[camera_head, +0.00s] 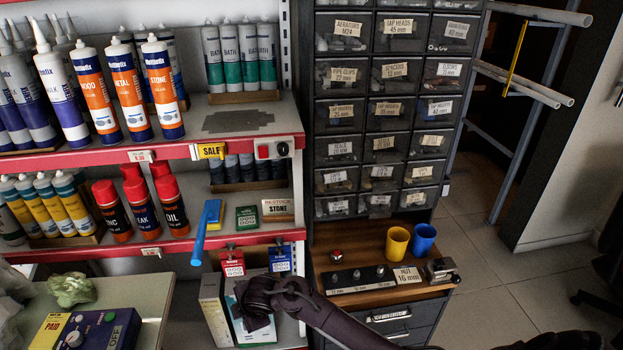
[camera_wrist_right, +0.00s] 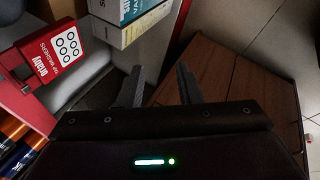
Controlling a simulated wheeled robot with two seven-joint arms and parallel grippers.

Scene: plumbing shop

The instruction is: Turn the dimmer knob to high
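My right gripper (camera_head: 256,312) is low in front of the bottom shelf, well below and apart from that box. In the right wrist view its two fingers (camera_wrist_right: 160,88) stand apart with nothing between them. My left gripper is not in view.
Red and blue tags (camera_head: 232,263) hang below the lower shelf edge, beside a protruding blue handle (camera_head: 205,231). A blue device with knobs (camera_head: 95,328) lies on the left counter. Yellow (camera_head: 396,243) and blue cups stand on the wooden cabinet top.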

